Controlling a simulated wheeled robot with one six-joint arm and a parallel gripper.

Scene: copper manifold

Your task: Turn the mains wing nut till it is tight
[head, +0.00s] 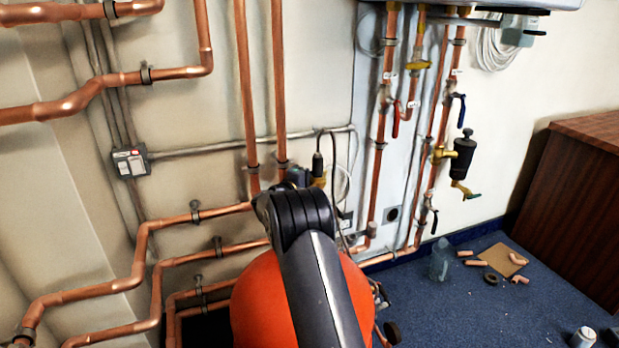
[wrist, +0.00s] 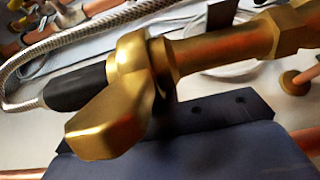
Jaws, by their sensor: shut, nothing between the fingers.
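In the wrist view a brass wing-shaped piece (wrist: 105,130), which looks like the wing nut, fills the left middle, very close. A broad flat wing points down and to the left. It sits around the brass fitting (wrist: 215,52), which runs to the upper right. A black sleeve (wrist: 75,88) joins it on the left, with a braided hose (wrist: 28,68) behind. I cannot tell how tight it is. In the head view brass fittings (head: 318,178) show just beyond my arm, too small to tell the nut.
Copper pipes (head: 279,85) run along the wall around my arm. An orange-red round vessel (head: 258,305) is below. Loose fittings and a bottle (head: 439,262) stand on the blue floor at right.

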